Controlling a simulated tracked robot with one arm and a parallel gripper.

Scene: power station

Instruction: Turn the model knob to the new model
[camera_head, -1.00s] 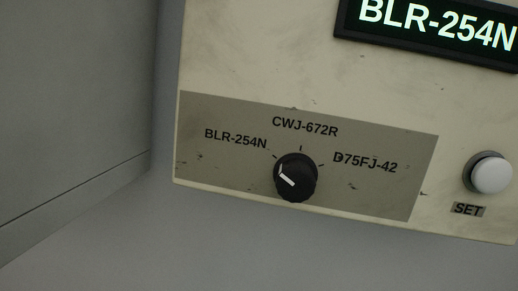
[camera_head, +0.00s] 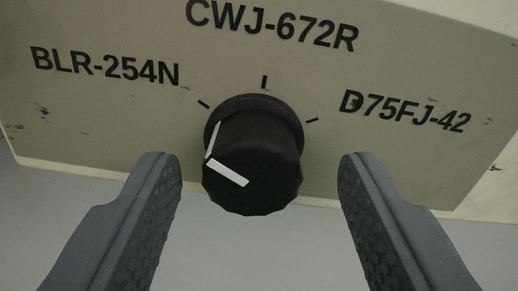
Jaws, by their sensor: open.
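The black model knob (camera_head: 253,155) sits in the middle of the view on a grey-beige label plate (camera_head: 300,70). Its white pointer line slants to the upper left, toward the tick by the BLR-254N label (camera_head: 105,66). The CWJ-672R label (camera_head: 271,25) is above the knob and the D75FJ-42 label (camera_head: 405,111) is at its right. My gripper (camera_head: 262,175) is open, with one dark grey finger on each side of the knob. Gaps show between both fingers and the knob, and nothing is held.
The panel's lower edge runs below the knob, with a plain grey surface (camera_head: 260,255) beyond it. The display and SET button are outside the current view.

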